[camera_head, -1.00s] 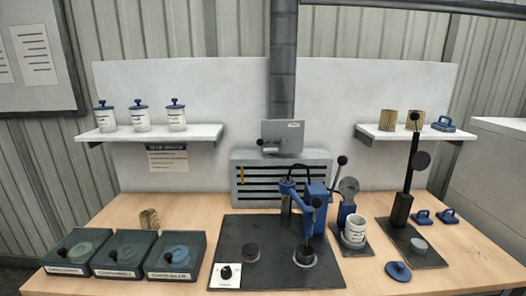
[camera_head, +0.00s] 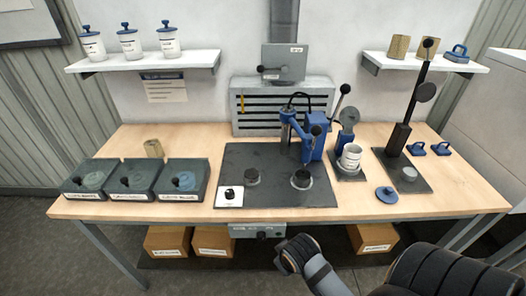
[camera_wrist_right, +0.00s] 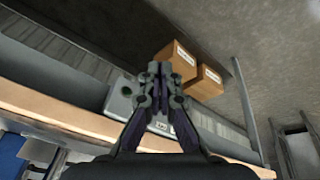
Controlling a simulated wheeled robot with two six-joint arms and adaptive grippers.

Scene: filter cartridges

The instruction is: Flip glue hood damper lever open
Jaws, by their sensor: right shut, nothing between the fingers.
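The glue hood stands at the back centre of the bench, with a slatted grey front (camera_head: 253,103) under a duct. On it is a grey damper box (camera_head: 284,58) with a small white label. A short lever with a dark knob (camera_head: 260,69) sticks out at the box's left side. My right arm comes in from the lower right in the head view, low in front of the bench and far from the lever. My right gripper (camera_wrist_right: 157,72) shows in the wrist view with its fingers together and empty. My left gripper is in neither view.
A dark mat (camera_head: 235,160) with a blue press (camera_head: 313,135) lies before the hood. A tall black lever stand (camera_head: 402,132) is at the right. A grey box (camera_head: 248,230) hangs under the bench's front edge. Cartons (camera_head: 376,238) stand below.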

